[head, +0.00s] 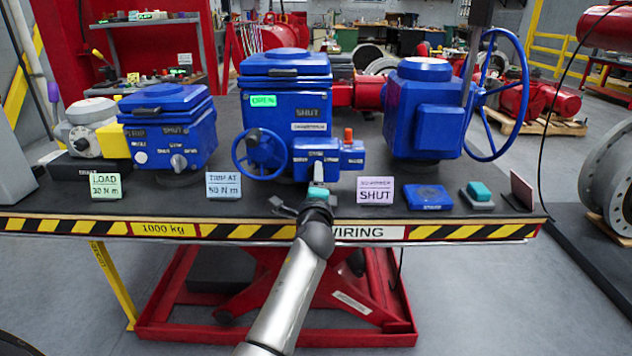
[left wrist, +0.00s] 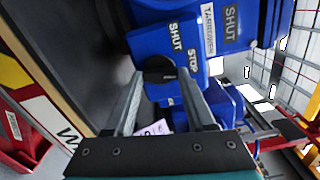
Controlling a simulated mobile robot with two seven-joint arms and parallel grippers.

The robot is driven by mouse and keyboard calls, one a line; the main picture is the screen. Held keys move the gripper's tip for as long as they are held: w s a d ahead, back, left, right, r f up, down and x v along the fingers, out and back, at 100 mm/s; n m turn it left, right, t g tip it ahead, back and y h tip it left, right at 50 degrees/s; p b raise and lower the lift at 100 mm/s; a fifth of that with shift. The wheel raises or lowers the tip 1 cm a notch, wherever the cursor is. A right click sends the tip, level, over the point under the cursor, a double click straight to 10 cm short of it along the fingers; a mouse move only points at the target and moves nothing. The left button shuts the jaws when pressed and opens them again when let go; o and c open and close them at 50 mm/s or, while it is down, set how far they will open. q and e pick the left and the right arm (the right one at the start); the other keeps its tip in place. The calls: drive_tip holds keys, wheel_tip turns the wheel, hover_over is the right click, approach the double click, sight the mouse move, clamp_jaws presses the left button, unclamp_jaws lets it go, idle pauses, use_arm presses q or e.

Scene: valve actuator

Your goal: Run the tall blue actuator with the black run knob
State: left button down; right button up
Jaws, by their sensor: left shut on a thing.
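The tall blue actuator (head: 285,105) stands mid-bench, with a lit green OPEN display (head: 263,101), a SHUT label and a blue handwheel at its left. Its small blue control box (head: 328,157) sits low at the front and carries an orange-red knob (head: 348,134) on top. My left gripper (head: 318,174) reaches up to the box front. In the left wrist view, my left gripper (left wrist: 160,74) has its fingertips on both sides of the black run knob (left wrist: 160,67), shut on it. SHUT and STOP are printed beside the knob. The knob's pointer is hidden. My right gripper is not in view.
Cards (head: 375,190) and small blocks (head: 478,192) line the bench's front, above a striped edge (head: 470,232).

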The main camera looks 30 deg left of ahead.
use_arm(q)
drive_tip(key=shift+n, duration=1)
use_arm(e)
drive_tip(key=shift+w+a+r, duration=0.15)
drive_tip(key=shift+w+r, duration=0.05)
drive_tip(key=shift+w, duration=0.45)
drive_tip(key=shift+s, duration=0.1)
use_arm(q)
drive_tip(key=shift+c, duration=1.2)
unclamp_jaws()
